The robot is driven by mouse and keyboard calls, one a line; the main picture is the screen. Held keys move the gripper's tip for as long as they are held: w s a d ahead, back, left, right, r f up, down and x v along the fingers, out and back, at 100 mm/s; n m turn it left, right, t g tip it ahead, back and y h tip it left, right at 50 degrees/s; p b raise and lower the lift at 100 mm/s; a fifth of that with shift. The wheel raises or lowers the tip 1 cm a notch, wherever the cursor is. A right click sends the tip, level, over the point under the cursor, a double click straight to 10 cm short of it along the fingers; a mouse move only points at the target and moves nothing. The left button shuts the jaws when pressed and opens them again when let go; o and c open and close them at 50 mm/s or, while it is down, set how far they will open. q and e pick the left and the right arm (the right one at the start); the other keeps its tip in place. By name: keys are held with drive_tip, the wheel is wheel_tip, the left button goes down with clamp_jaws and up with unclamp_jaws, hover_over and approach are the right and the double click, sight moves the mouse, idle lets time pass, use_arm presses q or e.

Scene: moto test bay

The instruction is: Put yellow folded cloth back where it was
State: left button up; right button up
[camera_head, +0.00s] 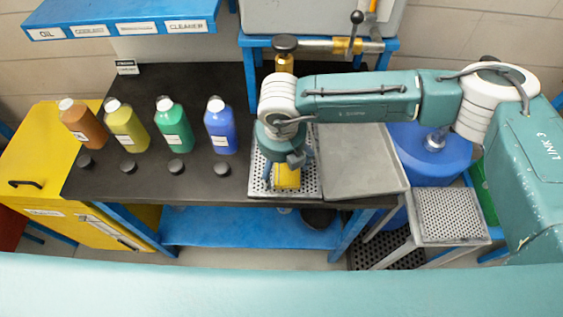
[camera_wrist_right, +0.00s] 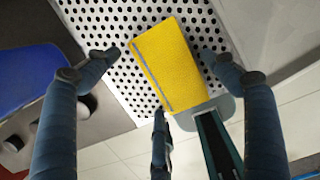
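The yellow folded cloth (camera_head: 287,177) lies on the perforated metal tray (camera_head: 257,187) at the front edge of the dark bench. In the right wrist view the cloth (camera_wrist_right: 172,62) sits tilted on the perforated plate (camera_wrist_right: 110,20), with a grey stripe along its left side. My right gripper (camera_head: 284,166) is just above the cloth, pointing down. In the wrist view its fingers (camera_wrist_right: 160,62) are spread on both sides of the cloth, with visible gaps. A third finger's tip is near the cloth's lower end; contact there is unclear. My left gripper is not in view.
An orange bottle (camera_head: 82,124), yellow bottle (camera_head: 127,126), green bottle (camera_head: 174,125) and blue bottle (camera_head: 221,126) stand left on the bench, black caps before them. A plain grey tray (camera_head: 360,165) adjoins right. A blue drum (camera_head: 430,160) and perforated stand (camera_head: 450,215) are farther right.

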sight(281, 172)
drive_tip(key=shift+r, duration=0.1)
drive_tip(key=shift+r, duration=0.15)
wheel_tip(281, 172, up, 12)
drive_tip(key=s+b, duration=0.1)
drive_tip(key=b, duration=0.2)
drive_tip(key=shift+s+f, duration=0.2)
drive_tip(key=shift+s, duration=0.2)
